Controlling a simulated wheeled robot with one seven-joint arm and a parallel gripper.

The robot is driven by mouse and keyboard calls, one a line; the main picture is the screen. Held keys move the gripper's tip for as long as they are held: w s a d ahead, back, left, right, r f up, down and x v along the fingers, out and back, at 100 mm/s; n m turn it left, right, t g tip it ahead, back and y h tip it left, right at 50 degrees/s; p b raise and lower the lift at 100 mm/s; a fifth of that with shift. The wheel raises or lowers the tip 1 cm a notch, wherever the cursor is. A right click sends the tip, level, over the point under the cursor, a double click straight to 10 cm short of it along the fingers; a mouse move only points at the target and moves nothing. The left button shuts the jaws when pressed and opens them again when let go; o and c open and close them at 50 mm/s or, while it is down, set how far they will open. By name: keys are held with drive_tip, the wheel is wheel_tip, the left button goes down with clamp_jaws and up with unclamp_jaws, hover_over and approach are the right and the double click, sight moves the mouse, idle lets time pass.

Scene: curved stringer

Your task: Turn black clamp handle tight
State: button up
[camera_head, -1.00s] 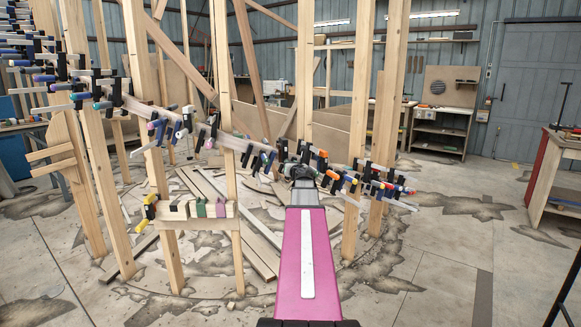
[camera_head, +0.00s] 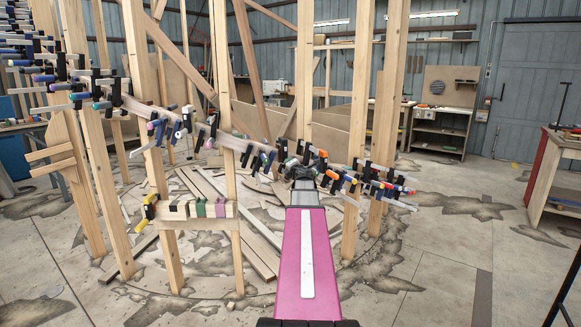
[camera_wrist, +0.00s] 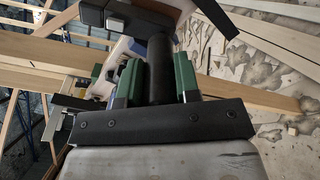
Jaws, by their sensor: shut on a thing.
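In the wrist view, the black clamp handle (camera_wrist: 160,52) stands upright as a dark cylinder between my two green-padded fingers. My gripper (camera_wrist: 159,82) is shut on it, with a pad on either side. A black clamp body (camera_wrist: 132,17) with a light grey block shows above the handle. In the head view, my gripper (camera_head: 300,170) is at the lower right part of the curved, clamp-covered stringer (camera_head: 240,143). There the held handle is too small and hidden by my arm to make out.
Clamps with orange (camera_head: 323,153) and blue handles crowd close around my gripper. Upright wooden posts (camera_head: 358,210) stand beside it. A small wooden rack with spare clamps (camera_head: 200,211) is at lower left. Loose boards lie on the floor; open floor is at right.

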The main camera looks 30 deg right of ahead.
drive_tip(key=m, duration=0.4)
drive_tip(key=shift+m, duration=0.3)
drive_tip(key=m, duration=0.3)
drive_tip(key=shift+m, duration=0.4)
drive_tip(key=m, duration=0.4)
drive_tip(key=shift+f, duration=0.1)
drive_tip(key=shift+m, duration=2)
drive_tip(key=o, duration=0.9)
drive_tip(key=shift+s, duration=0.1)
